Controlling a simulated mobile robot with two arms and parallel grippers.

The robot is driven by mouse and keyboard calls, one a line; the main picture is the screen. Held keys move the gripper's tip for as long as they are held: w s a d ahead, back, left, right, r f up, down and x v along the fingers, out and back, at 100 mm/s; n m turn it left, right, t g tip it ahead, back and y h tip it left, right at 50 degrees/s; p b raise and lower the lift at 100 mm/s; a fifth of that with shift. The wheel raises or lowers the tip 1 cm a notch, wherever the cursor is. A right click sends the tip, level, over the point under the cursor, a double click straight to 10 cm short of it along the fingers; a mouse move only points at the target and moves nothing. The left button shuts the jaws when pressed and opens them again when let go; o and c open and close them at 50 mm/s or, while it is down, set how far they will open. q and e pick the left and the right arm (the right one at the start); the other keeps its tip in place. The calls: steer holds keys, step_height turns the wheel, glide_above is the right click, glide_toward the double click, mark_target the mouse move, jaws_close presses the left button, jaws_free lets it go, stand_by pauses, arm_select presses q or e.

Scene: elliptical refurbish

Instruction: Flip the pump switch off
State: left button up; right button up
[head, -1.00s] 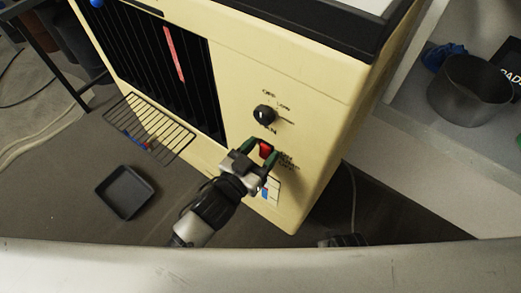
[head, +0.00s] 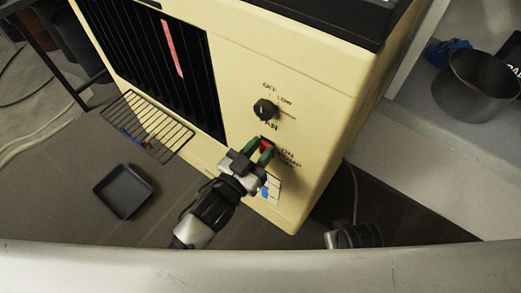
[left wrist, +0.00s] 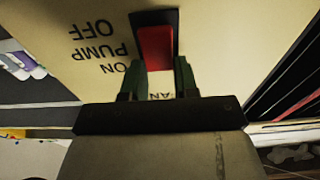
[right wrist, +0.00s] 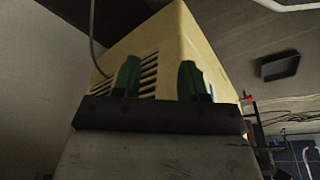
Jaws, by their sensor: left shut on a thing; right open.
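The red pump switch (head: 265,146) is on the front panel of the cream cooler (head: 310,130), below the black fan knob (head: 264,110). In the left wrist view the red rocker (left wrist: 156,48) sits in a black surround beside the printed words ON, PUMP and OFF. My left gripper (head: 257,150) is at the switch, its green fingertips (left wrist: 160,75) on both sides of the rocker's near end and shut on it. My right gripper (right wrist: 160,80) is open and empty, with the cooler's vented side beyond it; in the head view it shows low at the right (head: 355,236).
A wire rack (head: 148,125) and a dark square tray (head: 123,191) lie on the floor at left. A dark pot (head: 482,84) and blue cloth (head: 447,50) stand on a grey surface at right. A cord (head: 353,190) hangs behind the cooler.

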arm_select(q)
steer(key=t+h+b, duration=0.1)
steer(key=b, duration=0.1)
steer(key=shift+s+f+b, duration=0.1)
steer(key=shift+f+b, duration=0.2)
steer(key=shift+f, duration=0.1)
steer(key=shift+t+b, duration=0.3)
steer(key=shift+b, duration=0.15)
steer(key=shift+a+r+h, duration=0.1)
steer(key=shift+r+h, duration=0.05)
steer(key=shift+h, duration=0.15)
arm_select(e)
steer(key=v, duration=0.9)
steer(key=shift+w+r+t, duration=0.2)
steer(key=shift+w+t, duration=0.05)
steer(key=shift+t, duration=0.05)
steer(key=shift+d, duration=0.1)
arm_select(q)
steer(key=o, duration=0.9)
steer(key=shift+s, duration=0.1)
steer(key=v, duration=1)
steer(key=shift+s+a+f, duration=0.15)
steer(key=shift+s+f, duration=0.1)
arm_select(e)
steer(key=shift+r, duration=0.3)
steer(key=shift+w, duration=0.1)
